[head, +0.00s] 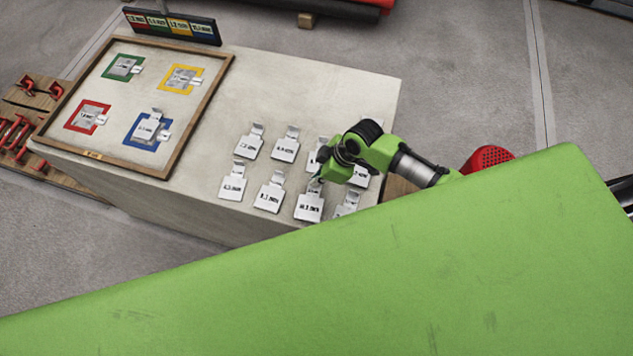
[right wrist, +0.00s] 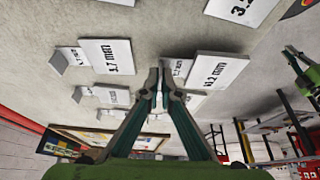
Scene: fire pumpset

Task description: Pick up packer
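Several white labelled packers with bent-up tabs lie in two rows on a pale block (head: 240,75). My right gripper (head: 317,181) reaches down over the front row, at the tab of a packer (head: 308,207) whose label seems to read 10.2 mm. In the right wrist view, the fingers (right wrist: 160,78) are nearly together, with the tab of this packer (right wrist: 216,70) between their tips. They appear shut on it. The packer is at or very near the block's top; I cannot tell if it is lifted. My left gripper is not in view.
A wood-framed board (head: 214,92) holds packers on green, yellow, red and blue outlines. A dark label stand (head: 172,25) is behind it. Red clamps (head: 20,130) lie at the left. My arm covers some back-row packers. A large green surface fills the foreground.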

